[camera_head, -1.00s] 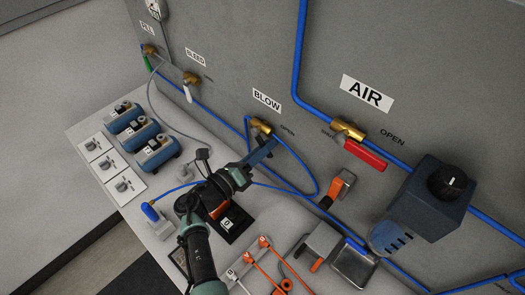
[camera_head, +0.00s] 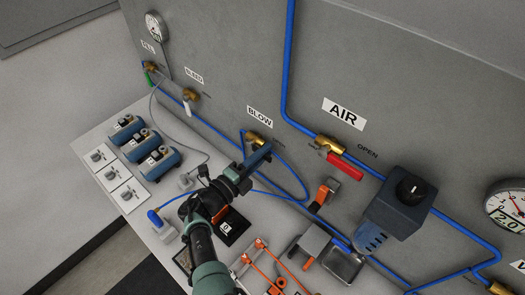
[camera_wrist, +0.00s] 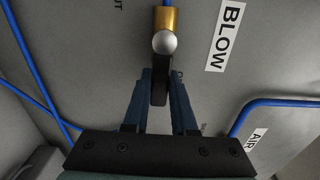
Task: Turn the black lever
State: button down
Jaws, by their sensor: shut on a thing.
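The black lever (camera_wrist: 160,88) sits on the brass BLOW valve (camera_head: 257,141) on the grey wall panel. In the wrist view the lever lies between the two dark blue fingers of my gripper (camera_wrist: 160,76), with its silver round nut and the brass body (camera_wrist: 166,18) just beyond the fingertips. My gripper (camera_head: 258,156) is shut on the lever. In the head view the fingers and wrist hide most of the lever, so its exact angle is hard to tell there.
A red-handled AIR valve (camera_head: 344,166) and a dark box with a black knob (camera_head: 402,204) are on the panel to the right. Blue hoses (camera_head: 292,178) run close by. Below stands a white bench with blue cylinders (camera_head: 160,162) and orange-handled tools (camera_head: 265,262).

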jog(key=shift+r, duration=0.1)
dwell(0.5)
jog(key=c, duration=0.7)
grip_release()
jog(key=p+v, duration=0.2)
jog(key=v, duration=1.1)
